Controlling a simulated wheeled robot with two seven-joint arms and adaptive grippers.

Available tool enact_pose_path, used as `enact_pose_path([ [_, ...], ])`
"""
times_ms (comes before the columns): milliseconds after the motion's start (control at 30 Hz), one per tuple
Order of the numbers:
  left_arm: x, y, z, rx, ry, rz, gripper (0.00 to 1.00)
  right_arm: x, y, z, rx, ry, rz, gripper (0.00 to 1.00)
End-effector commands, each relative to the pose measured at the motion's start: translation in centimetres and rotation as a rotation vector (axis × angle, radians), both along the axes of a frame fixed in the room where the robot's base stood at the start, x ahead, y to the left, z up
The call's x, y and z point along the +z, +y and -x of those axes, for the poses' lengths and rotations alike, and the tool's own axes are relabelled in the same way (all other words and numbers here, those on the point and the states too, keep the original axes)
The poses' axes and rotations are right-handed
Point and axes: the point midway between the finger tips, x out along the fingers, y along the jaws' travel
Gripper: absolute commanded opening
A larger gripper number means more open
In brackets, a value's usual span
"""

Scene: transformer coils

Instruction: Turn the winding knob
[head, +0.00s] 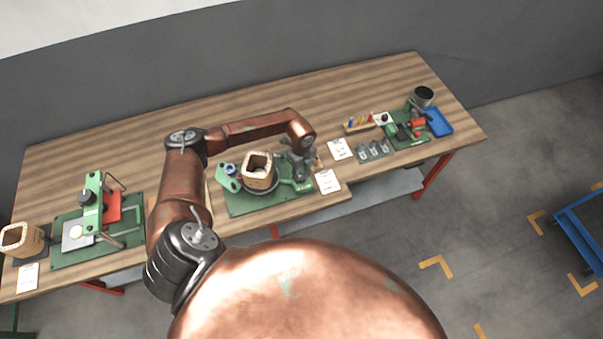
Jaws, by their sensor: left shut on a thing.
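The winding device stands on a green base (240,203) near the front middle of the wooden table. A square, tan, hollow coil former (257,171) sits upright on its dark round plate. My left arm arches over the table from the left. My left gripper (301,172) points down at the right end of the device, beside the coil former, shut on what appears to be the winding knob. The gripper hides the knob, so its turn angle cannot be told. My right gripper is out of view.
A green press station (97,222) and another tan former (20,238) stand at the left. White cards (328,181) lie beside the device. At the right are small metal parts (373,150), a blue tray (438,122) and a dark cup (423,95). The table's back is clear.

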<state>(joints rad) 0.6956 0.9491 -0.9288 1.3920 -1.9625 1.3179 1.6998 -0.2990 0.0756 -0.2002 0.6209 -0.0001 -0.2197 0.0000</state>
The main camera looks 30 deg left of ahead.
Motion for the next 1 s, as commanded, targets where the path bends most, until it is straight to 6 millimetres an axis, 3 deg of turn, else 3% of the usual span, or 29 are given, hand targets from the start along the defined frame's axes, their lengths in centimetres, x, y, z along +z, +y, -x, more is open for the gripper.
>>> enact_pose_path([
  [500, 0.3, -0.1, 0.0, 0.447, 0.000, 0.001, 0.05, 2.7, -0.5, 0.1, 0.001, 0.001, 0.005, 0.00],
  [1000, 0.2, -0.1, -0.1, 0.634, -0.003, 0.003, 0.05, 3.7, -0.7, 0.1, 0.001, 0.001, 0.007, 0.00],
])
